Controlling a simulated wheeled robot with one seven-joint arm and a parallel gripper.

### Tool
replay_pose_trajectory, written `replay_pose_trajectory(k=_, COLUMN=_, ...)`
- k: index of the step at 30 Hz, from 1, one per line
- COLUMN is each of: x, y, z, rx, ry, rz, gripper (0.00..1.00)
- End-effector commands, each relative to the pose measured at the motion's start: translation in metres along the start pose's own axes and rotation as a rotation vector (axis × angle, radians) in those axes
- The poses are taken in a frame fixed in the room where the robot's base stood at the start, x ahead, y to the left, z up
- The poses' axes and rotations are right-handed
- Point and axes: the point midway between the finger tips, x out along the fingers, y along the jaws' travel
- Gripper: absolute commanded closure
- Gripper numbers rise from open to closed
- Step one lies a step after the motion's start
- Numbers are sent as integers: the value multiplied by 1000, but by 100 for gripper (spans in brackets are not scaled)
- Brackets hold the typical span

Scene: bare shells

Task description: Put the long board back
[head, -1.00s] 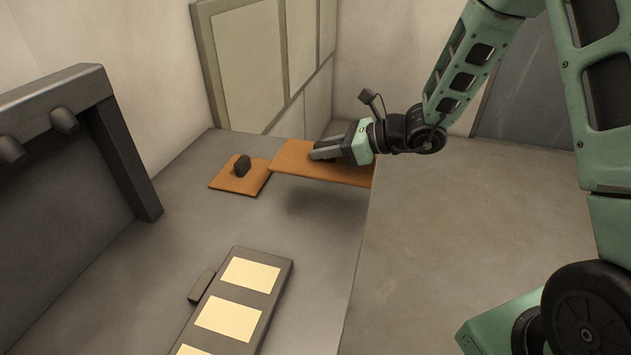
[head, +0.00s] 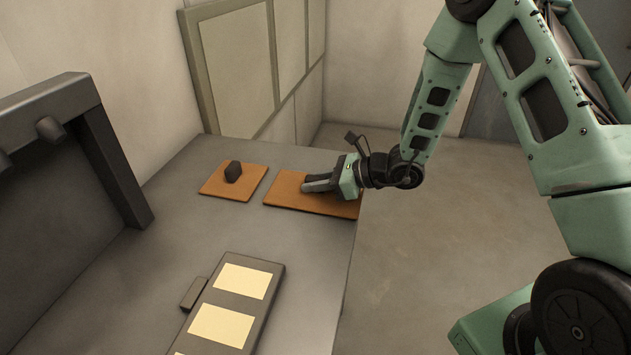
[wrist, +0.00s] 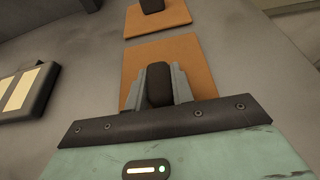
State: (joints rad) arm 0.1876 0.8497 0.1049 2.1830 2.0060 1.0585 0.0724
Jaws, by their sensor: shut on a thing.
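The long orange-brown board (head: 285,190) lies low at the right edge of the grey table, its right end under my gripper. In the head view it looks down on or very close to the tabletop; I cannot tell if it touches. My gripper (head: 308,185) is shut on the board's dark knob, which shows between the fingers in the wrist view (wrist: 159,84). The board also shows there around the fingers (wrist: 190,60). A shorter orange board (head: 248,186) with its own dark knob (head: 233,171) lies just left of the long one, with a narrow gap between them.
A grey panel with pale yellow squares (head: 262,268) lies nearer on the grey table (head: 300,245), a small dark block (head: 194,293) beside it. A dark frame (head: 125,180) stands at left. A panelled board (head: 235,75) leans on the back wall. The middle tabletop is clear.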

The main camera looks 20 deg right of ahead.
Motion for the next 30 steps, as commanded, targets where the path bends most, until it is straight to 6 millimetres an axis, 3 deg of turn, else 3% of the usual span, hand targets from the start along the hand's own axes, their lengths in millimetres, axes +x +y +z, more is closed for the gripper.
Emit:
replay_pose_trajectory(k=1, x=1, y=0, z=-2, rx=0, ry=0, rz=0, gripper=74)
replay_pose_trajectory(k=3, x=0, y=0, z=-1, rx=0, ry=0, rz=0, gripper=55)
replay_pose_trajectory(k=15, x=-3, y=0, z=3, rx=0, ry=0, rz=-1, gripper=55)
replay_pose_trajectory(k=30, x=-98, y=-1, z=1, rx=0, ry=-1, rz=-3, gripper=55)
